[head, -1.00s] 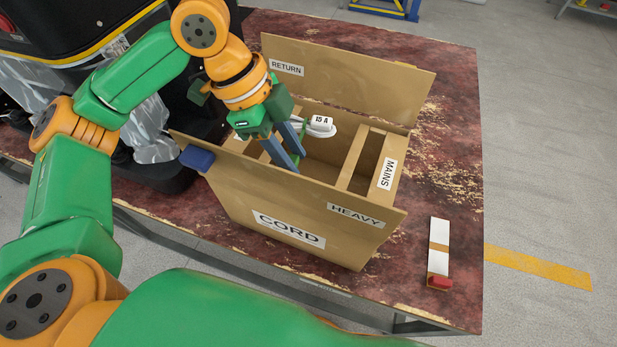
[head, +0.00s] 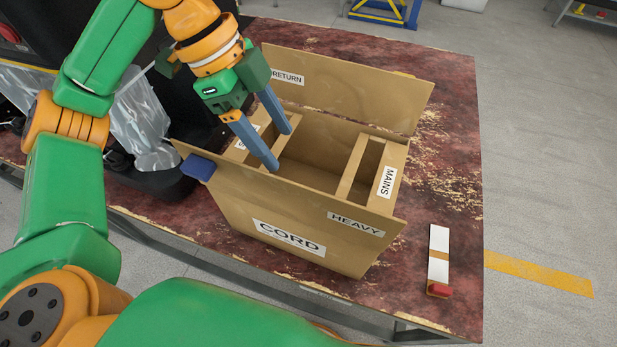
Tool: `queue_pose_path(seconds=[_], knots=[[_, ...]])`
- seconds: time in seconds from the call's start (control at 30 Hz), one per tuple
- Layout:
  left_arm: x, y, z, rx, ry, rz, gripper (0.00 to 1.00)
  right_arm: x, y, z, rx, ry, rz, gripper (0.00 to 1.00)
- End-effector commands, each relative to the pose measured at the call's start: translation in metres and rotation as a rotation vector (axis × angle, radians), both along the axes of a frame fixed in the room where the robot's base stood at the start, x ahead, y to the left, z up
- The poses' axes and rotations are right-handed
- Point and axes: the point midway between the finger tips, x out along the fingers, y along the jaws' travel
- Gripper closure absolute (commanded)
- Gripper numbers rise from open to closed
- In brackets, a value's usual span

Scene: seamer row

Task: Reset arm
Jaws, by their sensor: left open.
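My left gripper (head: 281,148) is open and empty. Its two blue-grey fingers are apart and point down above the left part of the cardboard box. The cardboard box (head: 245,212) stands on the table with its flaps up and carries the labels CORD, HEAVY, MAINS and RETURN. The left arm reaches in from the left and bends over the box. My right gripper does not show.
The worn red table (head: 445,150) has free room right of the box. A white strip with a red end (head: 438,255) lies there. A blue piece (head: 198,167) sits at the box's left corner. A dark machine with clear plastic (head: 145,125) stands at the left.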

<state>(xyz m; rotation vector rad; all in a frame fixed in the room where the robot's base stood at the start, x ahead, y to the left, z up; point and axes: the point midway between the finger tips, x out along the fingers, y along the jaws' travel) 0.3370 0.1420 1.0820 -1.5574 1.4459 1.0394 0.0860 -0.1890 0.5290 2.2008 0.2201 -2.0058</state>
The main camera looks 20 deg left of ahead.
Motion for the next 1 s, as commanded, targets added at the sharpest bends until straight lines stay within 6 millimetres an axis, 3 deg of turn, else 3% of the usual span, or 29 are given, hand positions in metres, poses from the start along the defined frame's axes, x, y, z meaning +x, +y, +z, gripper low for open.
queue_pose_path(seconds=[0.5, 0.73, 1.0], knots=[[-0.001, 0.003, 0.011, 0.000, 0.001, -0.001, 0.29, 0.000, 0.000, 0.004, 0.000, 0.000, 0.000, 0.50], [-0.001, 0.003, 0.061, 0.000, 0.001, -0.001, 0.29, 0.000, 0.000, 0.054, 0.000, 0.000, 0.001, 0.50], [-0.001, 0.003, 0.095, 0.000, 0.001, -0.001, 0.29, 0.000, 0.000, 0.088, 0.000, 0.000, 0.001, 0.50]])
